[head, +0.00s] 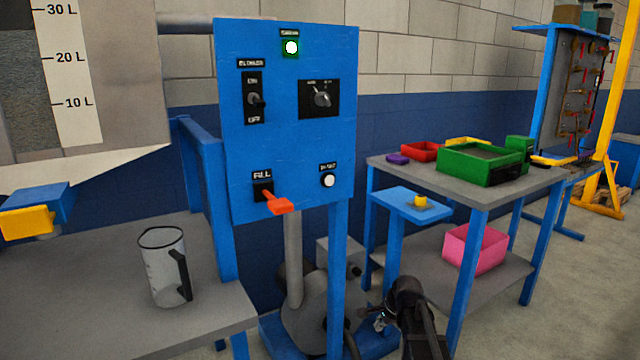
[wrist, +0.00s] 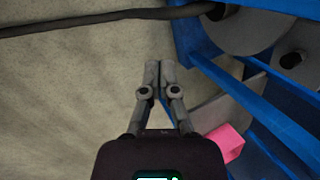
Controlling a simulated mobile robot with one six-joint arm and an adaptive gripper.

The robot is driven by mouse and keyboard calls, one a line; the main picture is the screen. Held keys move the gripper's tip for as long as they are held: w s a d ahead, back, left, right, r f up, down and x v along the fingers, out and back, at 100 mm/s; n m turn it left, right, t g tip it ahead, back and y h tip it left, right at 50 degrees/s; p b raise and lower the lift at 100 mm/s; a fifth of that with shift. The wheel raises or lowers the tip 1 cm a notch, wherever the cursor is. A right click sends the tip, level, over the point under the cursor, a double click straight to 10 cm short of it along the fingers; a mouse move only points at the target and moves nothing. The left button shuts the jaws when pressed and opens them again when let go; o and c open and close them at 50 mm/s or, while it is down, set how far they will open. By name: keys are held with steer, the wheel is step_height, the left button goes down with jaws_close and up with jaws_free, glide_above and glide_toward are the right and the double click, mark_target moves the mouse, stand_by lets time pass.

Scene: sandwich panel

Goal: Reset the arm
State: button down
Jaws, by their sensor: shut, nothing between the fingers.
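My gripper (head: 380,322) shows low in the head view, right of the blue panel's post and in front of the blower. My arm beside it is dark and folded. In the wrist view my gripper (wrist: 160,64) has its two fingers together at the tips, with nothing between them, above the bare floor. The blue control panel (head: 290,140) stands up and left of my gripper, well apart from it.
A clear jug (head: 163,265) stands on the grey left table (head: 90,320). The right table (head: 545,190) bears a green tray (head: 480,165); a pink bin (head: 475,248) is on its lower shelf. The grey blower (head: 310,315) and a blue post (head: 338,270) are near my gripper. Open floor lies right.

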steer(key=s+f+n+g+h, duration=0.1)
steer(key=s+n+g+h, duration=0.2)
steer(key=s+n, duration=1.35)
step_height(320, 180, up, 38)
steer(key=s+m+p, duration=0.2)
steer(key=p, duration=3.6)
steer(key=shift+s, duration=0.4)
steer(key=shift+m, duration=0.25)
steer(key=shift+a, duration=0.1)
